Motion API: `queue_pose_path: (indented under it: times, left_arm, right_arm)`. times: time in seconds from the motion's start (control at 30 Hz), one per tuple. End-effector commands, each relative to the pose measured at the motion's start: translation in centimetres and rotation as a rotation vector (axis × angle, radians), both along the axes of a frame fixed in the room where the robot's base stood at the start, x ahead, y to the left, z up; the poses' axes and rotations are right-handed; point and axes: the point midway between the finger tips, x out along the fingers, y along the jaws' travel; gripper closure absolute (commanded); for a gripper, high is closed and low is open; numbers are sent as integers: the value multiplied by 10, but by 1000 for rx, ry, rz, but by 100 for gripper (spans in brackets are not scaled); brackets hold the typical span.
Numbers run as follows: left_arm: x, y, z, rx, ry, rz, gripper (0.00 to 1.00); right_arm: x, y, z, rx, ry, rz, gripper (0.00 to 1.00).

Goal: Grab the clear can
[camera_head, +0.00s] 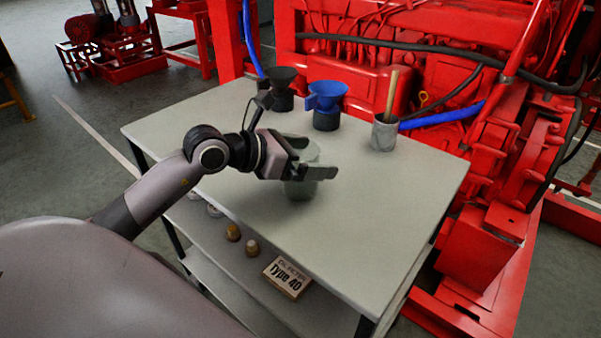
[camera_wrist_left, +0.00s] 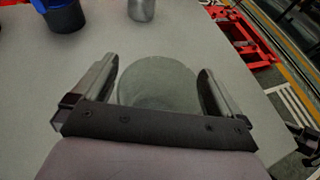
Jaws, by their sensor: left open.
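The clear can (camera_head: 301,188) is a greyish-green, see-through cylinder standing upright on the grey table (camera_head: 390,205). My left gripper (camera_head: 312,165) is open, with its fingers on either side of the can near its upper part. In the left wrist view the can (camera_wrist_left: 158,82) sits between the two open fingers of my left gripper (camera_wrist_left: 157,85), with a small gap visible on each side. The gripper's palm hides the near part of the can. My right gripper is in neither view.
A black funnel (camera_head: 283,80), a blue funnel (camera_head: 327,95) and a grey cup (camera_head: 384,134) with a wooden stick stand along the table's back edge. A box marked Type 40 (camera_head: 287,278) lies on the lower shelf. A red engine (camera_head: 400,80) stands behind. The table's right side is clear.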

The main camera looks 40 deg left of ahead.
Motion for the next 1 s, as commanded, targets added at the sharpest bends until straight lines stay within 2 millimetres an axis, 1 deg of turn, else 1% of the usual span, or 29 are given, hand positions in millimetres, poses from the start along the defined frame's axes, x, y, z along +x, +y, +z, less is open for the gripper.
queue_pose_path:
  times: [0.07,0.1,0.17,0.2,0.23,0.27,0.53,0.67,0.77,0.87,1.0]
  left_arm:
    - [0,0,0,0,0,0,0]
    - [0,0,0,0,0,0,13]
    - [0,0,0,0,0,-1,33]
    - [0,0,0,0,0,-1,46]
    - [0,0,0,0,0,-1,55]
    - [0,0,0,0,0,-1,57]
    - [0,0,1,0,-1,0,57]
    - [0,0,7,0,-2,-1,57]
    - [0,0,17,-1,-4,-2,57]
    - [0,0,33,1,-6,-2,57]
    - [0,0,66,3,-10,-1,57]
  right_arm:
    - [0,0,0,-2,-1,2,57]
    - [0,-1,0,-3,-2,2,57]
    - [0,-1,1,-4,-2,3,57]
    - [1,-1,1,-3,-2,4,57]
    - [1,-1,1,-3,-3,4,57]
    - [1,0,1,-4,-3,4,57]
    - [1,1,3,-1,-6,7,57]
    - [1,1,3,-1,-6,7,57]
    - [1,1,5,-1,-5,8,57]
    - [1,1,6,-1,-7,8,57]
    - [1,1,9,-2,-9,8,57]
